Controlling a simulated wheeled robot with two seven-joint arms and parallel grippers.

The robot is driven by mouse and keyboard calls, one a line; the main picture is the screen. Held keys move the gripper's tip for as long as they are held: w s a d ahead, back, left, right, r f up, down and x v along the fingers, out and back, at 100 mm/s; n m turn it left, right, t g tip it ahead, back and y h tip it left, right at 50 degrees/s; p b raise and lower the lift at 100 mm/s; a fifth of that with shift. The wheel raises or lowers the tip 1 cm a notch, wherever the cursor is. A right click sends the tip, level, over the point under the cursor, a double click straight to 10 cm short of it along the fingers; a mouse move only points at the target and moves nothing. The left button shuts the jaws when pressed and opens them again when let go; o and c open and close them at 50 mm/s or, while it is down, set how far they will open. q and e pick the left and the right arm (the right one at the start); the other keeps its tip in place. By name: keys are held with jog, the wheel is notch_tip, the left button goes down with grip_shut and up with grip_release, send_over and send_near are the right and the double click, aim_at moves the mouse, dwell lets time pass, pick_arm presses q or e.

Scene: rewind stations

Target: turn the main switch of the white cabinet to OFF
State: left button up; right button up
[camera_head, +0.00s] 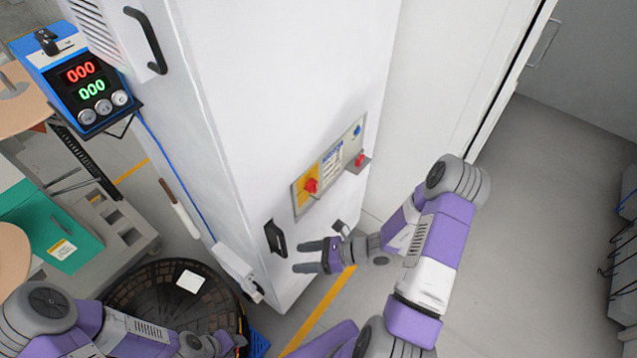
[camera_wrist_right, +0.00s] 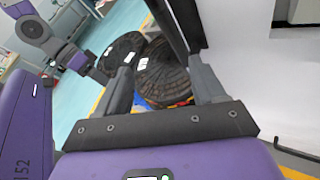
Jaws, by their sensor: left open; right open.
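The white cabinet (camera_head: 235,110) stands in the middle of the head view. Its side carries a grey control panel (camera_head: 347,150) with a red rotary switch (camera_head: 311,185) on a yellow plate. The switch's exact setting is too small to read. My right gripper (camera_head: 306,256) is open and empty, below the switch and close to the cabinet's black handle (camera_head: 276,238), apart from the switch. Its spread fingers (camera_wrist_right: 163,88) show in the right wrist view. My left gripper (camera_head: 236,345) is at the bottom, low over the black basket's right side; its fingers are small in view.
A red part (camera_head: 361,160) sticks out at the panel's lower right. A blue display box (camera_head: 85,80) is at the upper left. A round black basket (camera_head: 150,285) stands left of the cabinet, with a green-topped cart (camera_head: 40,225) beyond.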

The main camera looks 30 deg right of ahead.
aim_at(316, 189)
jog(key=w+d+r+m+t+h+p, duration=0.1)
jog(key=w+d+r+m+t+h, duration=0.25)
jog(key=d, duration=0.35)
jog(key=w+d+r+m+t+h, duration=0.25)
jog(key=d+r+m+t, duration=0.2)
jog(key=d, duration=0.25)
jog(key=shift+m+t, duration=0.3)
jog(key=shift+t, duration=0.2)
jog(key=x, duration=0.7)
jog(key=shift+w+d, duration=0.25)
jog(key=c, duration=1.1)
jog(key=shift+o, duration=0.2)
